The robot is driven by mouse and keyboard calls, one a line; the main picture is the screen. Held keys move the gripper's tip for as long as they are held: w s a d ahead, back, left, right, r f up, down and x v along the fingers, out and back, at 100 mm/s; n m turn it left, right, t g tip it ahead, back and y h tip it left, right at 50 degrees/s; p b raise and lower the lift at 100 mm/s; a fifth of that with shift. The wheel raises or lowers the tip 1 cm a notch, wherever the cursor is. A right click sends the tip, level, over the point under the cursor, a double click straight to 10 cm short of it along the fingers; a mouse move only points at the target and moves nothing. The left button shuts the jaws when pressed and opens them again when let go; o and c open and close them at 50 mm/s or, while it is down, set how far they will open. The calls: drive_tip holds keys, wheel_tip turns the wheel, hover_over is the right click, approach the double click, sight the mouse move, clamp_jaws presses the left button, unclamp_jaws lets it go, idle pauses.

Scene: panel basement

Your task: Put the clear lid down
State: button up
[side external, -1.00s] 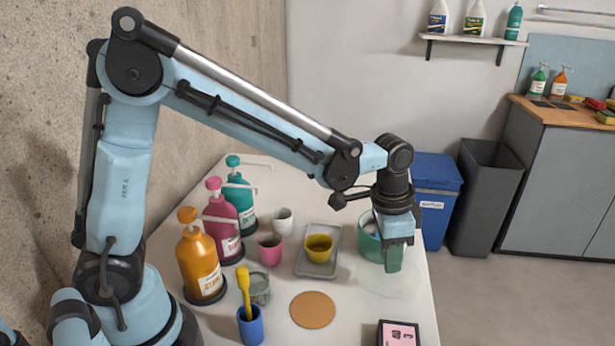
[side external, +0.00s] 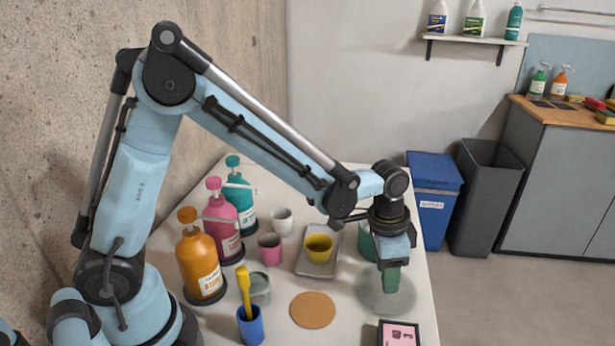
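The clear lid (side external: 372,297) is a see-through round disc at the right front of the white table. It is low over the tabletop; I cannot tell whether it touches it. My gripper (side external: 391,289) points down over the lid's middle. Its green fingers look closed together on the lid's top, and they hide the grip point. A teal pot (side external: 367,245) stands just behind, partly hidden by my gripper.
A black-framed pink card (side external: 399,335) lies just in front of the lid. A cork mat (side external: 313,310) is to its left. A grey tray (side external: 318,268) holds a yellow bowl (side external: 318,247). Cups and pump bottles (side external: 200,262) crowd the left.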

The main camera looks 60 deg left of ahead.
sight(376, 287)
drive_tip(key=shift+r, duration=0.1)
wheel_tip(376, 287, up, 12)
drive_tip(key=s, duration=0.1)
drive_tip(key=s+a+f+n+t, duration=0.1)
drive_tip(key=s+a+n+t, duration=0.5)
drive_tip(key=s+a, duration=0.4)
drive_tip(key=shift+s+a+f+n+y, duration=0.15)
drive_tip(key=shift+s+a+n+y, duration=0.15)
drive_tip(key=shift+a+n+y, duration=0.15)
